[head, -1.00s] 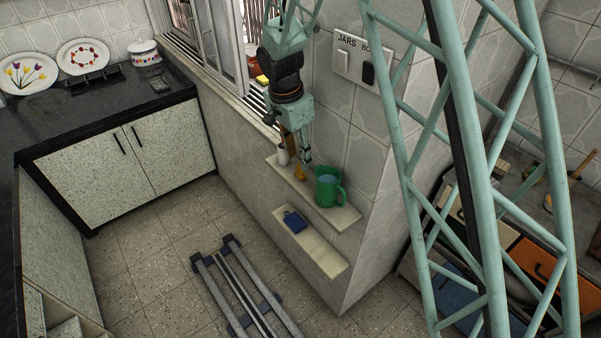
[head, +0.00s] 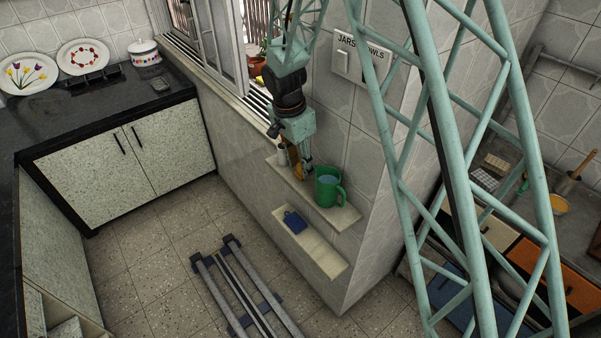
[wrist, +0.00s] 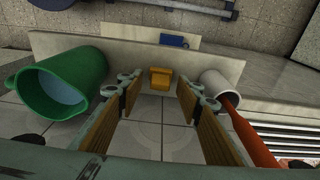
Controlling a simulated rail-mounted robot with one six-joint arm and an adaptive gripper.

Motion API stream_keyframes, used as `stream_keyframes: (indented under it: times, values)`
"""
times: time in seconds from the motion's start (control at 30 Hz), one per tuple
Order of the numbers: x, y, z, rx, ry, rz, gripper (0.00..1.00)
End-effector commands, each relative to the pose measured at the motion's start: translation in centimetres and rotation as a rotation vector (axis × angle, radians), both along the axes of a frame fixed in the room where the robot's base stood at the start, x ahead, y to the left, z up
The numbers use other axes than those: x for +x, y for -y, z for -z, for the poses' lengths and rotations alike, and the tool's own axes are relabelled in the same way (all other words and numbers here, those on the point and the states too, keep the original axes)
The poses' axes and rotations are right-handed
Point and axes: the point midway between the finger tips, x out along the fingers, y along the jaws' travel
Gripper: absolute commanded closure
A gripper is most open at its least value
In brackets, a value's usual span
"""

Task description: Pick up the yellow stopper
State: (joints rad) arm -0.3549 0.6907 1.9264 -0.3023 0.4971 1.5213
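The yellow stopper (wrist: 161,78) stands on the upper wall shelf (wrist: 120,45) in the wrist view, between a green mug and a white cup. My gripper (wrist: 160,90) is open, with one wood-coloured finger on each side of the stopper's line. The stopper appears just beyond or level with the fingertips, and a gap shows on both sides. In the head view my gripper (head: 300,174) is down at the shelf and hides most or all of the stopper.
The green mug (wrist: 62,85) with pale contents is close left of my fingers. The white cup (wrist: 221,86) with a red-orange stick is close right. A blue object (head: 294,221) lies on the lower shelf (head: 325,260). The tiled wall (head: 361,158) backs the shelves.

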Motion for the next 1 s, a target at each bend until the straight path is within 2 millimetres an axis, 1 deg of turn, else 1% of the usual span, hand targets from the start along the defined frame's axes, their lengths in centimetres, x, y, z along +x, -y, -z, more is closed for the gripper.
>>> stream_keyframes:
  times: [0.1,0.2,0.73,0.77,1.0]
  values:
    - [0.03,0.11,0.64,-0.001,-0.001,-0.001,0.67]
    - [0.07,0.13,0.82,0.000,0.000,-0.001,0.67]
    - [0.08,0.11,0.83,0.000,0.000,0.000,0.67]
    - [0.08,0.11,0.83,0.000,0.000,0.000,0.69]
    - [0.08,0.11,0.83,0.000,0.000,0.000,0.91]
